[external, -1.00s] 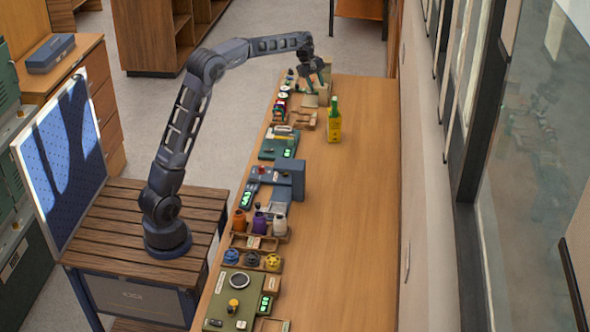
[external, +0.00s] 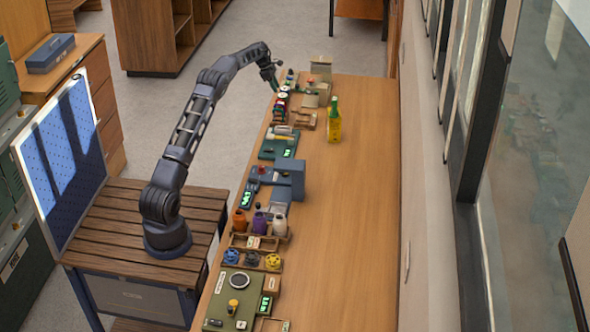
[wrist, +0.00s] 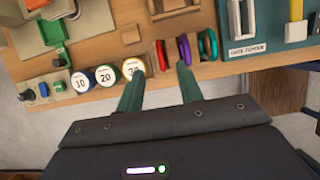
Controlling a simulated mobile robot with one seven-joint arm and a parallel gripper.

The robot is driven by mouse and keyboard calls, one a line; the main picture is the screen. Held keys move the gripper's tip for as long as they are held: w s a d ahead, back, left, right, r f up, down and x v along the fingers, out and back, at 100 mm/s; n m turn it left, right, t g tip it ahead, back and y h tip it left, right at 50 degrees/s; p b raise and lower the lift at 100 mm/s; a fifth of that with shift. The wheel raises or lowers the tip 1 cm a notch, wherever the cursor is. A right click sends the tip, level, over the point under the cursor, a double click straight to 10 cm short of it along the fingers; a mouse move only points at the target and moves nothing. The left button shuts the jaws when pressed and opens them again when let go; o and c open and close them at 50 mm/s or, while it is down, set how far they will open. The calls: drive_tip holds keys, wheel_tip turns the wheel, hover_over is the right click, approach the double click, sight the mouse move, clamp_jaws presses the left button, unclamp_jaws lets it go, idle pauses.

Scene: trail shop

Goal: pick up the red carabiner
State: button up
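The red carabiner (wrist: 161,55) is in the wrist view, at the left of a small wooden rack on the counter. A purple carabiner (wrist: 184,49) and a teal-green carabiner (wrist: 208,44) stand to its right in the same rack. My gripper (wrist: 160,70) has its two green fingers spread apart with nothing between them. The red carabiner lies just beyond the fingertips, roughly between their lines. The right finger points at the purple carabiner; whether it touches is unclear. In the external view my gripper (external: 273,84) is at the counter's left edge near the far end.
Round weights marked 10 (wrist: 81,82) and 20 (wrist: 106,76), and another beside them, stand left of the rack. A label reading "gate tension" (wrist: 247,50) is to the right. A yellow-green bottle (external: 334,122) stands on the counter (external: 345,220), whose right part is clear.

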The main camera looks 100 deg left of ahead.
drive_tip(key=shift+x, duration=5.45)
drive_tip(key=shift+s, duration=0.15)
clamp_jaws()
